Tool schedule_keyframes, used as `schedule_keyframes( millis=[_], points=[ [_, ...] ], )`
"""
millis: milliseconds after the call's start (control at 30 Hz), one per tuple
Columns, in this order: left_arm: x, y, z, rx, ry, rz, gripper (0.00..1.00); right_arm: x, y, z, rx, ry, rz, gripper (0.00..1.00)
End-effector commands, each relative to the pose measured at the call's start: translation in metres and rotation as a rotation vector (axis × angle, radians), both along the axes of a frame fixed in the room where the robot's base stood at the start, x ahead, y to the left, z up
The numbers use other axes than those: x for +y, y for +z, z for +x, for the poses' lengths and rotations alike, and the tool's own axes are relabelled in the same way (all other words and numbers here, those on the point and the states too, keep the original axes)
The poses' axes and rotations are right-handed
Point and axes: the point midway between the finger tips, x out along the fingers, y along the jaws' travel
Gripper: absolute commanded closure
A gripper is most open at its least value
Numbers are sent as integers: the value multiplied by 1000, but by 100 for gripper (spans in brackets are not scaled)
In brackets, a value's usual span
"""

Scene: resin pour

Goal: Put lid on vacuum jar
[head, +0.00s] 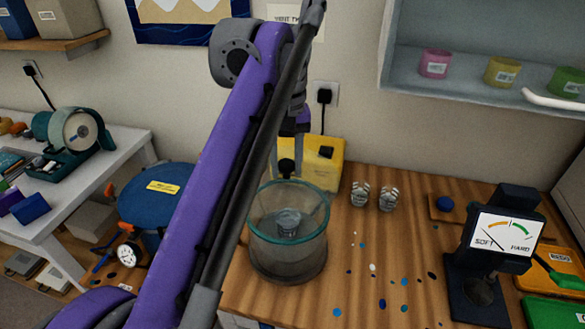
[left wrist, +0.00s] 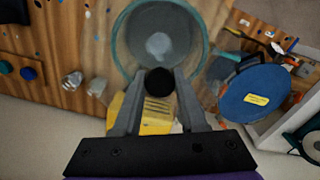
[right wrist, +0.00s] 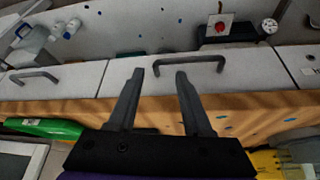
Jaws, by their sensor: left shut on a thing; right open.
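The vacuum jar (head: 288,262) is a clear round jar with a teal rim on the wooden bench, with a small cup (head: 288,222) inside. My left gripper (head: 287,158) is shut on the black knob of the lid (head: 287,167), near the jar's far rim in the head view. The knob (left wrist: 160,82) also shows between the fingers in the left wrist view, overlapping the lower edge of the teal ring. The lid's clear plate is hard to make out, and I cannot tell whether it touches the rim. My right gripper (right wrist: 159,72) is open and empty near the bench's front edge.
A yellow box (head: 325,160) stands behind the jar. Two small clear cups (head: 374,196) and a hardness gauge (head: 495,245) are to the right. A blue round vessel (head: 150,193) is at left. Drawer handles (right wrist: 190,65) show in the right wrist view. My left arm crosses the head view.

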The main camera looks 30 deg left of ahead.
Motion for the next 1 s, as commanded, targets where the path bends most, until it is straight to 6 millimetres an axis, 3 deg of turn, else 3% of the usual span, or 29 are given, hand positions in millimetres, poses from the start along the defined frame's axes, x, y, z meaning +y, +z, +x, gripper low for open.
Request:
schedule_keyframes(
  millis=[367, 700, 1000],
  points=[
    [0, -33, 0, 1, 0, 0, 100, 0, -38, -5, 13, 0, 0, 50],
    [0, -64, 0, 0, 0, 0, 100, 0, -51, -6, 17, 0, 0, 50],
    [0, -67, 0, 0, 0, 0, 100, 0, -52, -6, 17, 0, 0, 50]
  ],
)
